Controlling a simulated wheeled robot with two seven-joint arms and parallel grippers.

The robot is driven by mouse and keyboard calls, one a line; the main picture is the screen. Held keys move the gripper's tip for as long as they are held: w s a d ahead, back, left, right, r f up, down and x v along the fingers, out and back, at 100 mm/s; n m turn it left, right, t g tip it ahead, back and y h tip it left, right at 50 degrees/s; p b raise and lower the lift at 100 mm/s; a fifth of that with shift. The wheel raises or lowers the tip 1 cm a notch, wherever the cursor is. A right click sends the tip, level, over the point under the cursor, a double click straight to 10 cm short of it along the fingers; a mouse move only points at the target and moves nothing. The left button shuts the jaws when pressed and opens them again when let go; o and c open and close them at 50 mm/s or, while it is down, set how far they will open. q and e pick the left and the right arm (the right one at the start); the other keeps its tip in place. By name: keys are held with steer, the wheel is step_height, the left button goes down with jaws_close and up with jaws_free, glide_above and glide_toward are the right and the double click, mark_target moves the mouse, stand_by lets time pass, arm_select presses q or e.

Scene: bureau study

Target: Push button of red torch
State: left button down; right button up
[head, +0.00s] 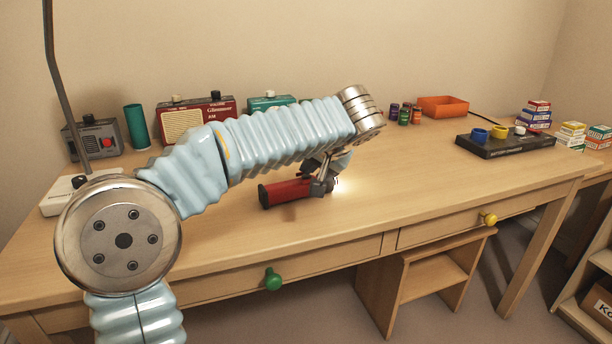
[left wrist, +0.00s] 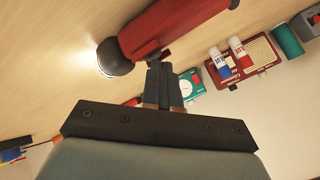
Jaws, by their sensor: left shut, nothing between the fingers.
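The red torch (head: 283,193) lies on its side on the desk, its dark head towards the right. Light glows on the desk at its head end. In the left wrist view the red torch (left wrist: 172,22) crosses the top, with a bright glow at its dark head. My left gripper (head: 322,187) is at the torch near its head end, its fingers shut with nothing between them. In the left wrist view the left fingertips (left wrist: 161,68) are right by the torch's side; contact is unclear. The button cannot be made out clearly. My right gripper is not in view.
Behind the torch stand a red radio (head: 200,118), a teal device (head: 268,102) and a green cylinder (head: 136,127). The desk right of the torch is clear.

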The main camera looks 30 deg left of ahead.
mark_target(309, 178)
arm_select(q)
steer(key=shift+f, duration=0.1)
steer(key=shift+r+p, duration=0.4)
steer(key=shift+r, duration=0.15)
step_height(309, 178, up, 6)
steer(key=p, duration=0.5)
stand_by(0.3)
steer(key=c, duration=1.8)
jaws_free()
